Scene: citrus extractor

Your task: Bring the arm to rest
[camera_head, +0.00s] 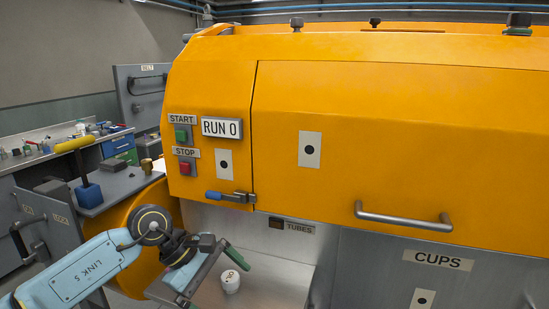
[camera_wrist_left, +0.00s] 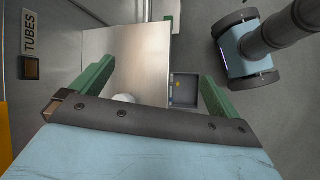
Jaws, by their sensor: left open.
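My left arm comes in from the lower left in the head view, in front of the orange machine (camera_head: 350,120). My left gripper (camera_head: 222,272) is low, below the blue-handled latch and near the metal shelf. One green finger shows clearly there; the other is hard to make out. In the left wrist view both green fingers of the gripper (camera_wrist_left: 155,88) stand wide apart with nothing held between them. My right arm and gripper are not in view.
A small white container (camera_head: 230,282) stands on the metal shelf (camera_head: 275,285) close beside the gripper; it is partly hidden in the wrist view (camera_wrist_left: 124,98). The TUBES panel (camera_head: 291,226) and the CUPS front (camera_head: 437,261) lie to the right. A cluttered bench (camera_head: 60,137) stands at left.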

